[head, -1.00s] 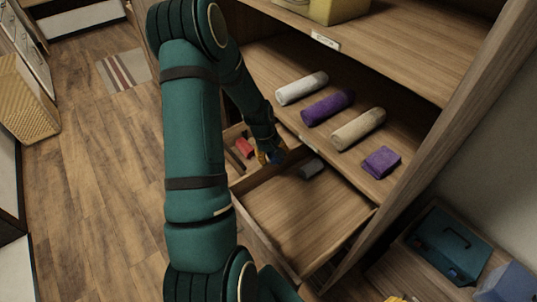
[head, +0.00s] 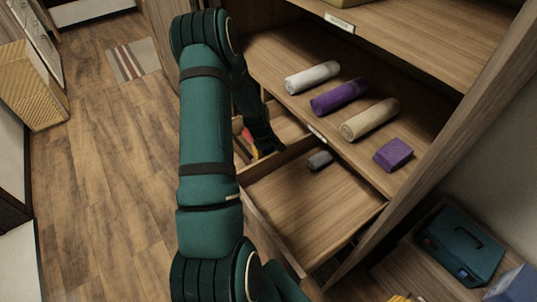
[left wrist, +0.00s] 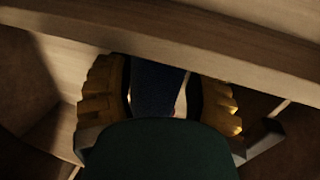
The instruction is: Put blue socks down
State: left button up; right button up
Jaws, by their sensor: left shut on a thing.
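My left gripper (head: 262,150) is low in the left compartment of the open drawer (head: 300,215), partly hidden by its own wrist and the divider. In the left wrist view, its two yellow fingers (left wrist: 158,95) are shut on dark blue socks (left wrist: 152,85) held between them. A pale wooden wall (left wrist: 220,55) crosses just beyond the fingers. The blue socks cannot be made out in the head view. I cannot tell whether they touch the drawer floor. A red item (head: 247,134) lies in the same compartment, beside the gripper.
A grey roll (head: 320,160) lies in the right compartment, which is otherwise clear. The shelf above holds a white roll (head: 312,77), a purple roll (head: 339,97), a beige roll (head: 370,119) and a folded purple cloth (head: 393,155). A teal case (head: 460,245) stands at lower right.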

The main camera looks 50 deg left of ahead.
pick_arm(q)
jog(key=shift+x, duration=0.8)
jog(key=shift+s, duration=0.15)
jog(key=o, duration=0.7)
jog(key=shift+f, duration=0.15)
jog(key=shift+s+r, duration=0.1)
jog(key=shift+r, duration=0.45)
jog(key=p+v, duration=0.2)
jog(key=v, duration=0.9)
jog(key=shift+p, duration=0.3)
